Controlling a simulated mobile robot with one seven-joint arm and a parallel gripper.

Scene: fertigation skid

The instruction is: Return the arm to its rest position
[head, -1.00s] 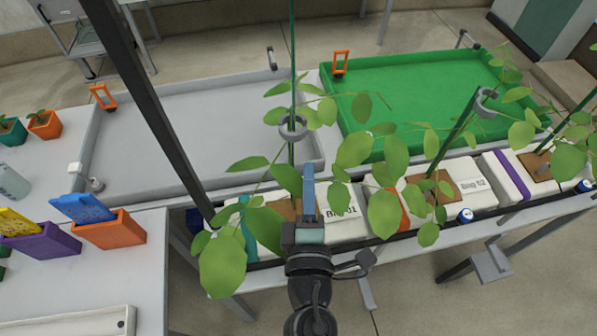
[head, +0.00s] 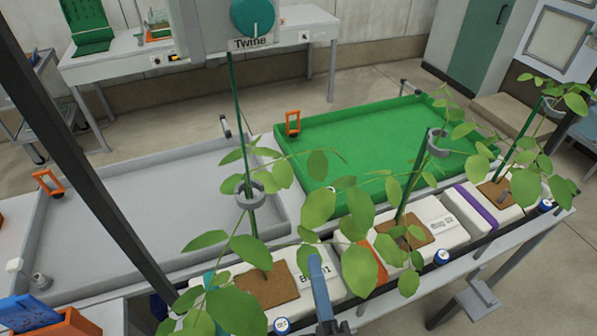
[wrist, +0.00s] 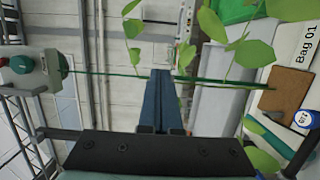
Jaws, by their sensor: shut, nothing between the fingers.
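My gripper (head: 322,290) shows at the bottom of the head view, in front of the bag labelled 01 (head: 325,273), partly among the plant leaves. Its blue fingers are together, with nothing between them. In the wrist view the shut fingers (wrist: 163,100) point away from the camera, and the green plant stake (wrist: 215,80) crosses the picture behind them. Part of bag 01 (wrist: 305,50) and its brown square (wrist: 290,92) show at the right of that view. The rest of my arm is mostly out of the head view.
Leafy plants (head: 360,270) on stakes stand close around my gripper. A grey tray (head: 150,215) and a green tray (head: 370,140) lie behind the bags. A dark post (head: 75,165) rises at left. A twine spool (head: 254,17) hangs at the top. Open floor shows at lower right.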

